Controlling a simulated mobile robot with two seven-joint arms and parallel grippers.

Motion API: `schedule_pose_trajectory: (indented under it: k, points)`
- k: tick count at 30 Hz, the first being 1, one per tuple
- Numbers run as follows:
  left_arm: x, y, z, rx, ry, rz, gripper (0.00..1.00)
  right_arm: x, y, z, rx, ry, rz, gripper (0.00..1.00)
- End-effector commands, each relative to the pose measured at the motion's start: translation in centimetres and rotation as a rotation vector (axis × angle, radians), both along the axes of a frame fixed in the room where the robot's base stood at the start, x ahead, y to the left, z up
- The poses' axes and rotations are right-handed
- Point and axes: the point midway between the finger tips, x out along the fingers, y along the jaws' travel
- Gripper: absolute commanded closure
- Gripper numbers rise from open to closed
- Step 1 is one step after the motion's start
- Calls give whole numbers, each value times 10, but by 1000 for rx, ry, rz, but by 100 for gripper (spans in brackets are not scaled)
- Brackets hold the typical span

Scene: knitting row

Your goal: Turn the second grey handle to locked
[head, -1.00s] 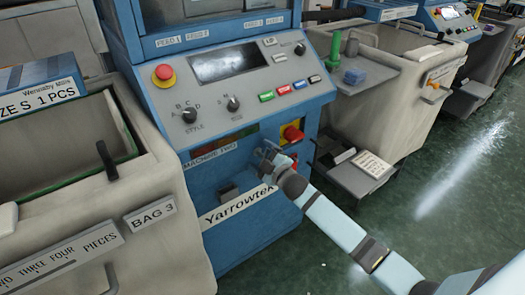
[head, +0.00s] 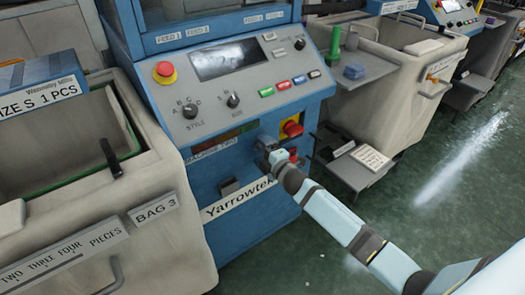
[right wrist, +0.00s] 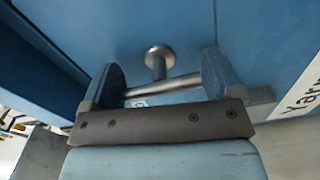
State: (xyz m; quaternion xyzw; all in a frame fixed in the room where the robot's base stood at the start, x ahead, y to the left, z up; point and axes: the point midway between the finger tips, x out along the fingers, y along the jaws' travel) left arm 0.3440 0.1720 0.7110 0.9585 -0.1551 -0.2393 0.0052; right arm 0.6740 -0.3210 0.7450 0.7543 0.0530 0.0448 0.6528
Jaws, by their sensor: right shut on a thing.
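The grey handle (right wrist: 158,65) is a metal crossbar on a short round post, fixed to the blue front of the machine labelled Machine Two (head: 265,220). In the right wrist view its bar runs nearly level between my fingers, tilted slightly up to the right. My right gripper (right wrist: 162,84) is shut on the bar, one finger at each end. In the head view the right gripper (head: 266,150) is at the machine's front, left of a red knob on a yellow plate, and it hides most of the handle. I cannot read any locked mark. My left gripper is not in view.
The red and yellow knob (head: 291,128) sits close to my right gripper. A Yarrowtek sign (head: 238,200) is below. A grey bin (head: 150,240) stands left and another grey bin (head: 400,75) right. Green floor (head: 440,200) is open at the right.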

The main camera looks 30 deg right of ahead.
Motion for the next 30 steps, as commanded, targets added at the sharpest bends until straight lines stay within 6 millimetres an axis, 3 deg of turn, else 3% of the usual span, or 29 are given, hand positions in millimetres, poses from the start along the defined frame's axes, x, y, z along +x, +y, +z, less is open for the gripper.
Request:
schedule_pose_trajectory:
  k: [9, 10, 12, 23, 30]
  points:
    - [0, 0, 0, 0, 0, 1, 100, 2, -2, 4, -6, -8, -2, 39]
    - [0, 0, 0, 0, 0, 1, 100, 2, -2, 4, -6, -8, -2, 13]
    - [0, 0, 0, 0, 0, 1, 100, 2, -2, 4, -6, -7, -2, 0]
    - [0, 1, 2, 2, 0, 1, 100, -10, -2, 1, -3, -1, -1, 0]
    - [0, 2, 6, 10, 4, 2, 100, -59, -9, 2, -3, 0, -1, 0]
